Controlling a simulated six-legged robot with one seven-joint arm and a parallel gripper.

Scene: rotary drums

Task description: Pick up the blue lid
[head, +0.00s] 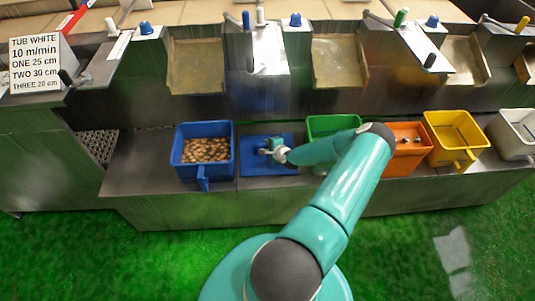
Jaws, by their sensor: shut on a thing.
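The blue lid (254,168) is a flat blue square on the metal ledge, just right of the blue tub. My gripper (266,151) is over the middle of the lid, at the end of my teal arm, and is shut on a part of it. The lid looks flat and level; I cannot tell whether it is lifted off the ledge. The fingertips are too small to see clearly.
A blue tub (203,179) of brownish pieces stands left of the lid. Green (320,124), orange (418,129), yellow (433,121) and white (498,133) tubs stand to the right. Metal chutes (196,92) rise behind. A text sign (35,64) is at upper left.

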